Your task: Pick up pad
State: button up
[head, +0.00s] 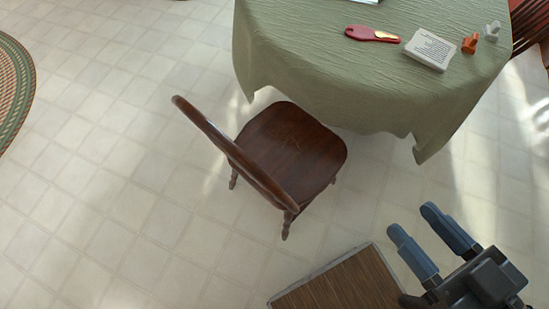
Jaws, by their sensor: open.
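A white block-like pad (430,49) with lines of dark print on its top lies flat on the green-clothed table (310,50), near the right side. My gripper (413,221) is at the lower right, with its two blue-grey fingers apart and nothing between them. It is well apart from the pad, which is higher up in the picture. The pad's top and near sides show and nothing covers them.
Left of the pad lies a red-handled item (372,34). To its right stand a small orange object (469,43) and a grey one (491,31). A brown wooden chair (290,150) stands at the table's near side. Tiled floor (110,170) is clear at left.

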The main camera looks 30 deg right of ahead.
aim_at(469, 46)
jog(key=z, duration=1.5)
